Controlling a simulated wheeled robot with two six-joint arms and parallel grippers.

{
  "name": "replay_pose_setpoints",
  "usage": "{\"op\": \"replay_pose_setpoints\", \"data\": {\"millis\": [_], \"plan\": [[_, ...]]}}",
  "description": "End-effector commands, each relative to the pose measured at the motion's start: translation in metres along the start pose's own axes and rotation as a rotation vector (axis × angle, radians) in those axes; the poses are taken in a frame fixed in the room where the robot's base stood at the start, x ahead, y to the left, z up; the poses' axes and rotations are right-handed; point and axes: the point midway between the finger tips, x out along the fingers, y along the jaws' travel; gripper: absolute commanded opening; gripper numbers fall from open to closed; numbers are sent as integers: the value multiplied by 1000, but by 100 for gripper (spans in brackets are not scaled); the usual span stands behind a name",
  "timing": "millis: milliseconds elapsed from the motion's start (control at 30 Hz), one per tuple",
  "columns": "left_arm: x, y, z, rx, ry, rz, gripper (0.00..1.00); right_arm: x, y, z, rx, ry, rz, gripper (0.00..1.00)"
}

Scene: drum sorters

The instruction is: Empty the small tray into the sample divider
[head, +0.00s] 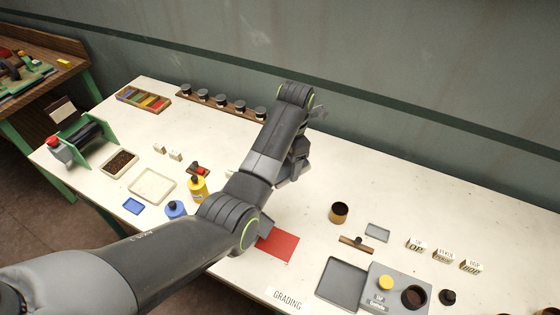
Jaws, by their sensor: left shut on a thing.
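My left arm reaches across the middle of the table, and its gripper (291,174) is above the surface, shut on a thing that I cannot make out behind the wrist. A small grey tray (377,232) lies flat right of centre and looks empty. At the left are a cream tray with dark grains (121,162) and an empty cream tray (152,186). A grey box (398,279) with a yellow button and a dark round opening stands front right; I cannot tell whether it is the sample divider. My right gripper is not in view.
A green-framed drum device (86,139) stands at the left edge. A larger dark grey tray (342,284), a brown cup (339,212) and small label blocks (443,254) are at the right. A red mat (278,244) lies beside my arm. The back right tabletop is clear.

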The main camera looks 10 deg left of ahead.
Motion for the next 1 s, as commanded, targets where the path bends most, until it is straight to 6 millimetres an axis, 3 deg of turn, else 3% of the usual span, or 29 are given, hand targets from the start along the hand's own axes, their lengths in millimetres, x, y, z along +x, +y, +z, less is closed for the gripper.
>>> {"op": "replay_pose_setpoints", "data": {"millis": [267,800,1000], "plan": [[8,0,17,2,122,2,49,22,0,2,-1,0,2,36],[32,0,38,2,279,3,49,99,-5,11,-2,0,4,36],[30,0,38,0,298,1,49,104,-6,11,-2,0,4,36]]}}
